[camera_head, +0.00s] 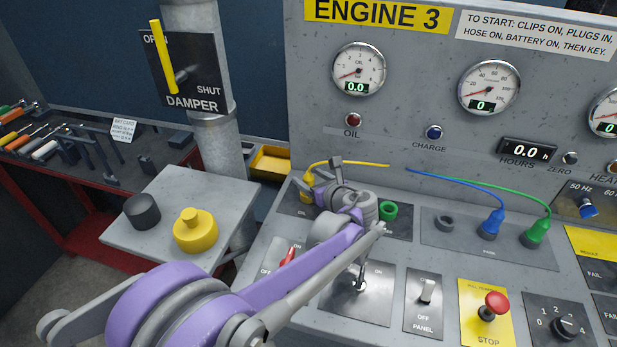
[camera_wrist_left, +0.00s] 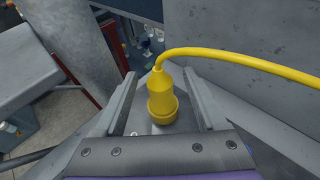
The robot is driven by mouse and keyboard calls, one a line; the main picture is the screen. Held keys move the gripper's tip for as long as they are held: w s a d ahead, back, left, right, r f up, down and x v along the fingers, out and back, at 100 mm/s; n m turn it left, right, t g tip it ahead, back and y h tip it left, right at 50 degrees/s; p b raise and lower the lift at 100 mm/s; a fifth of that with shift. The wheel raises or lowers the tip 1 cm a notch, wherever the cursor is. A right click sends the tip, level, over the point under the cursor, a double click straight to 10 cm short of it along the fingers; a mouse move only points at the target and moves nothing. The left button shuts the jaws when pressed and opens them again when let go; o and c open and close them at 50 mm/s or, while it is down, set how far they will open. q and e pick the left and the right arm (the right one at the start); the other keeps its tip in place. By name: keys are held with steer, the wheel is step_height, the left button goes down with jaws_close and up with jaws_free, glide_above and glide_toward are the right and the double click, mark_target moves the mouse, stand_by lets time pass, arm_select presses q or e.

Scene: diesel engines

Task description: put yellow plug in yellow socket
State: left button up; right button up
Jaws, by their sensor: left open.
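The yellow plug (camera_head: 307,188) stands at the left end of the sloped console, its yellow cable arching up and right to the upright panel. In the left wrist view the plug (camera_wrist_left: 162,95) is upright between the two fingers, with a gap on either side. My left gripper (camera_head: 316,173) is open around it. I cannot tell whether the plug sits in a socket, as its base is partly hidden. No separate yellow socket shows; my left arm covers part of that strip. My right gripper is not in view.
A green ring (camera_head: 388,211) and a grey ring (camera_head: 445,222) are on the console. A blue plug (camera_head: 491,224) and a green plug (camera_head: 537,233) stand to the right. A yellow knob (camera_head: 195,230) and a dark cylinder (camera_head: 142,211) are on a side shelf.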

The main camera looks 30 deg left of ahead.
arm_select(q)
steer(key=v, duration=1)
steer(key=shift+f, duration=0.1)
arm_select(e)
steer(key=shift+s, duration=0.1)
